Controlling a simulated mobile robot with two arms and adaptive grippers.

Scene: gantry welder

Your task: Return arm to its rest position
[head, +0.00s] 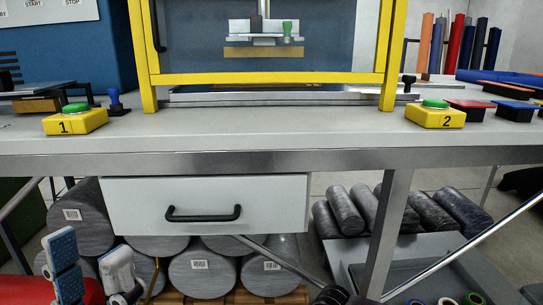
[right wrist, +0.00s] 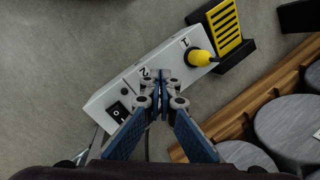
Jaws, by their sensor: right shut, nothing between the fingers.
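My left gripper (head: 92,250) is at the lower left of the head view, below the table front. Its two blue-padded fingers stand apart with nothing between them. My right gripper (right wrist: 158,76) shows in the right wrist view, its fingers closed together and empty. Its tips appear over a white box (right wrist: 107,97) marked 1 and 2, which has a black switch (right wrist: 119,112) and a yellow knob (right wrist: 201,57). I cannot tell whether the tips touch the box. The right gripper is not clearly visible in the head view.
A workbench (head: 240,137) with a yellow frame (head: 265,78), yellow button boxes 1 (head: 75,122) and 2 (head: 435,117), and a closed drawer (head: 206,202) is ahead. Grey cylinders (head: 202,272) lie under it on a wooden pallet (right wrist: 289,88).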

